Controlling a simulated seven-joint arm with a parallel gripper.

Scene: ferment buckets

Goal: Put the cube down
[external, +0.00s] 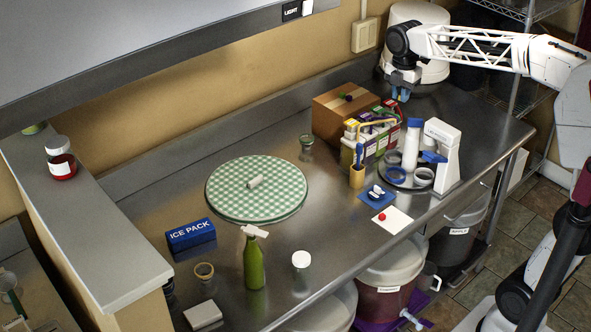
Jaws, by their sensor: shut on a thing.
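My gripper (401,88) is at the back right of the steel counter, in front of a large white bucket. It is small in the external view, with blue at its fingertips. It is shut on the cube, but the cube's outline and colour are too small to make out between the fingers. The gripper is held above the counter, to the right of the cardboard box and behind the row of cartons.
A cardboard box (333,112), several cartons (372,143) and a round tray of bottles and rings (384,182) crowd the right side. A green checkered round mat (230,198) lies mid-counter. A green bottle (254,262) stands in front.

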